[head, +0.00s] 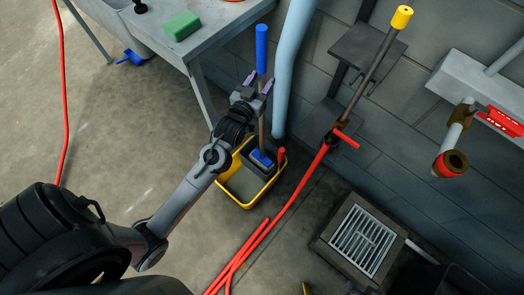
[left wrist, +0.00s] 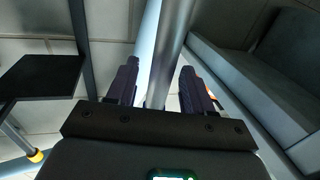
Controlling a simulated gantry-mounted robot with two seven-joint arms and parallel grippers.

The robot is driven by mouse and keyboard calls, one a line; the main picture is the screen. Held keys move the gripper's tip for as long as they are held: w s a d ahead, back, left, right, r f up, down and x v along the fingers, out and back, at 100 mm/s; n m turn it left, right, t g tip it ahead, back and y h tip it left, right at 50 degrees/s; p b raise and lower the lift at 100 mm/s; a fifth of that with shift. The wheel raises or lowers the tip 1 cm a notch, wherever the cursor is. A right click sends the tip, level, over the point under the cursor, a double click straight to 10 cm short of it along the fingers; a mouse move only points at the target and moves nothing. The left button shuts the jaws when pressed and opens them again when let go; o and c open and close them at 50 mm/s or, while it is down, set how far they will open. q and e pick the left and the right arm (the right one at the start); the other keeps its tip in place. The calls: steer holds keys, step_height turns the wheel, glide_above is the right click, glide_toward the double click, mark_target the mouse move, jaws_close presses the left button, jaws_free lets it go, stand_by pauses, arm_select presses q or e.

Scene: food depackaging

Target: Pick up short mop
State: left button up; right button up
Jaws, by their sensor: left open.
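The short mop stands upright, with a blue grip (head: 262,48) at the top and a thin shaft (head: 262,130) below. Its blue lower part (head: 262,158) is in the yellow bucket (head: 248,205). My left gripper (head: 258,84) is open at the shaft, just below the blue grip. In the left wrist view, a grey shaft (left wrist: 172,50) runs between the two open fingers, with gaps visible on both sides. The gripper hides part of the shaft in the head view. My right gripper is not in view.
A grey table (head: 222,40) with a green sponge (head: 182,26) stands behind. A light blue pipe (head: 291,65) rises close to the mop. A red hose (head: 300,195) runs beside the bucket. A floor drain (head: 362,240) lies to the right. The floor at left is mostly clear.

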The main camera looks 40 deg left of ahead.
arm_select(q)
steer(key=shift+w+a, duration=0.15)
steer(key=shift+w, duration=0.2)
steer(key=c, duration=0.9)
steer(key=shift+s+r, duration=0.1)
steer(key=shift+r, duration=0.05)
jaws_close()
